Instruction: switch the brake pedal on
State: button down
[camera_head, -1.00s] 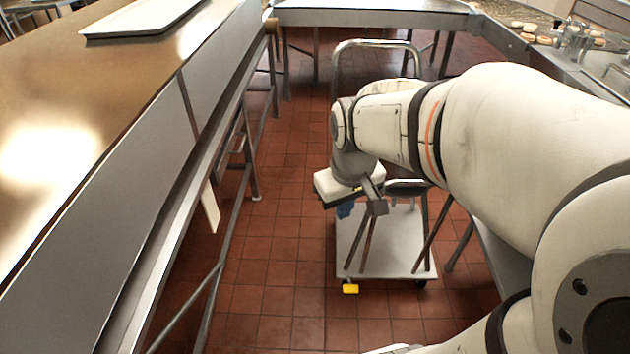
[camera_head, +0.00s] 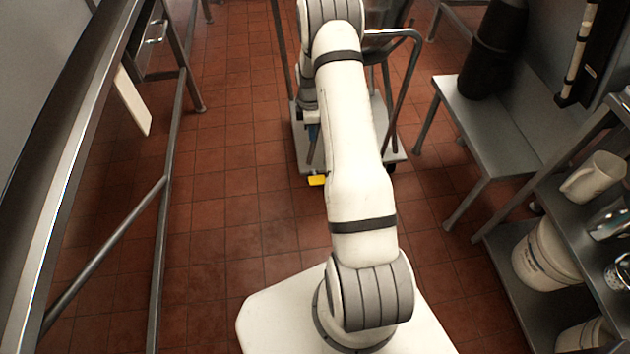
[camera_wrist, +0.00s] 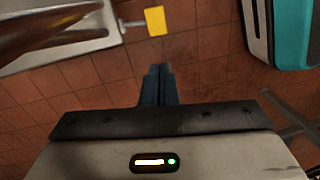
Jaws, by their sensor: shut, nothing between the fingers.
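The yellow brake pedal (camera_head: 317,180) sticks out from the near left corner of the wheeled cart (camera_head: 392,157), low over the floor. It also shows in the wrist view (camera_wrist: 155,21), at the top centre, joined to the cart by a thin metal stem. My gripper (camera_wrist: 158,70) is shut and empty, its two dark blue fingers together. In the wrist view its tips point toward the pedal, with floor tiles visible between them, so they look apart from it. In the head view my arm hides most of the gripper and part of the cart.
A steel counter with legs and a rail (camera_head: 110,245) runs along the left. A low steel bench (camera_head: 495,125) and a shelf with a white bucket (camera_head: 548,255) stand on the right. The tiled floor left of the cart is clear.

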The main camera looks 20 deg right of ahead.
jog(key=n, duration=0.1)
send_over(316, 180)
jog(key=w+d, duration=0.1)
jog(key=w, duration=0.2)
notch_tip(316, 180, down, 7)
jog(key=shift+d+r+b, duration=0.1)
jog(key=shift+r+b, duration=0.15)
jog(key=shift+b, duration=0.15)
jog(key=f+b, duration=0.1)
jog(key=f, duration=0.3)
jog(key=s+f+b, duration=0.1)
jog(key=f+b, duration=0.1)
jog(key=f, duration=0.3)
jog(key=s+f+b, duration=0.1)
jog(key=f, duration=0.3)
jog(key=shift+s+a+f, duration=0.2)
jog(key=shift+a+f, duration=0.15)
jog(key=shift+a, duration=0.1)
